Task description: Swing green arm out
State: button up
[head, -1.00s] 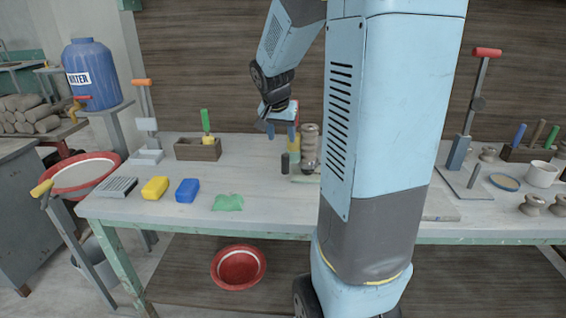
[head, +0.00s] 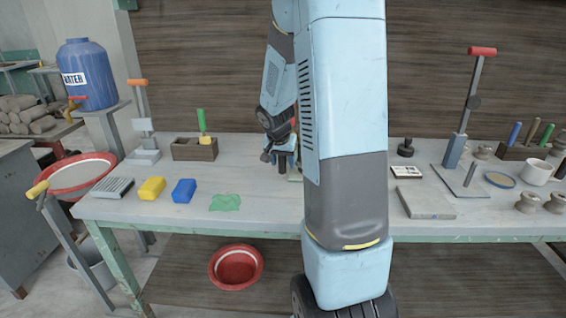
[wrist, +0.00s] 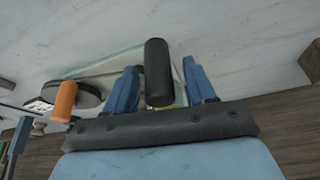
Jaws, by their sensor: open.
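In the wrist view my gripper (wrist: 161,78) is open, its two blue fingers on either side of an upright-looking black cylindrical knob (wrist: 158,72). I cannot tell whether either finger touches it. A pale green-edged flat piece (wrist: 112,63) lies behind the knob and partly behind the fingers; I cannot tell for sure that it is the green arm. In the head view my gripper (head: 285,160) is low over the table's middle, and my arm hides most of what stands there.
In the wrist view an orange handle (wrist: 64,100) and a dark round piece (wrist: 75,95) are at the left. In the head view a wooden box (head: 194,149), yellow block (head: 152,188), blue block (head: 184,190) and green cloth (head: 225,202) lie left on the table (head: 258,207).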

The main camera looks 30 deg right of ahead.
jog(key=shift+w+d+f, duration=0.15)
jog(key=shift+f, duration=0.3)
jog(key=shift+c, duration=0.5)
grip_shut()
